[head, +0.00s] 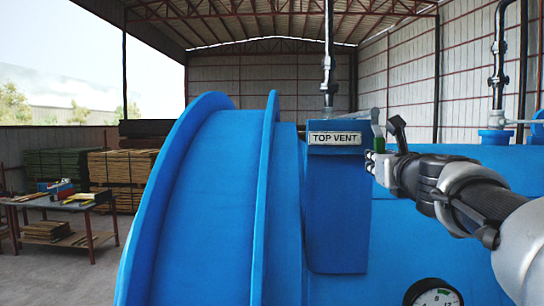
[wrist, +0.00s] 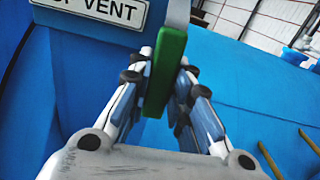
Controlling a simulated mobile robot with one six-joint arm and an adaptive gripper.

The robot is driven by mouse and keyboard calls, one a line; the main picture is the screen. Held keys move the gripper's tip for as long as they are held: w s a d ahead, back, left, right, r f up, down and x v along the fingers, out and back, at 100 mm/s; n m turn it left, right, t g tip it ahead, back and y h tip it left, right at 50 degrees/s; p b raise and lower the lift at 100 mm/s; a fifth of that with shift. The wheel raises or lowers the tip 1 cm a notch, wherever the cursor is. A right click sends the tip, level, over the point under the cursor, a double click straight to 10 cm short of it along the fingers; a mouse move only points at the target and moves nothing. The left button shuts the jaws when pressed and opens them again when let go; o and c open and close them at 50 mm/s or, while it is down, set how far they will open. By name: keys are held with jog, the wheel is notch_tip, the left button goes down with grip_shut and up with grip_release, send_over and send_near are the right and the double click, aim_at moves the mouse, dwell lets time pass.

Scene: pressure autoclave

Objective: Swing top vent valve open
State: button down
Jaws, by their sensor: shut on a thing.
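The top vent valve stands on a vertical pipe (head: 328,85) above a blue bracket with a "TOP VENT" label (head: 334,138). The label also shows, partly cut off, in the wrist view (wrist: 105,8). A grey lever (head: 350,113) reaches right from the valve and bends down to a green handle (head: 379,145). My gripper (head: 382,150) comes in from the right at the lever's end. In the wrist view the green handle (wrist: 165,72) stands tilted between the two fingers of my gripper (wrist: 160,85), which is shut on it.
The blue autoclave body (head: 215,200) fills the middle, with raised rims at left. A gauge (head: 435,295) sits low in front. Another pipe (head: 499,60) with a valve rises at right. A workbench (head: 70,207) and stacked boards (head: 120,168) stand far left.

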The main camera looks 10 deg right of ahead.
aim_at(374, 116)
jog(key=shift+w+a+m, duration=0.1)
jog(key=shift+a+m, duration=0.25)
jog(key=shift+m, duration=0.05)
jog(key=c, duration=1.4)
grip_release()
jog(key=shift+c, duration=0.2)
jog(key=shift+r, duration=0.1)
jog(key=shift+r, duration=4.95)
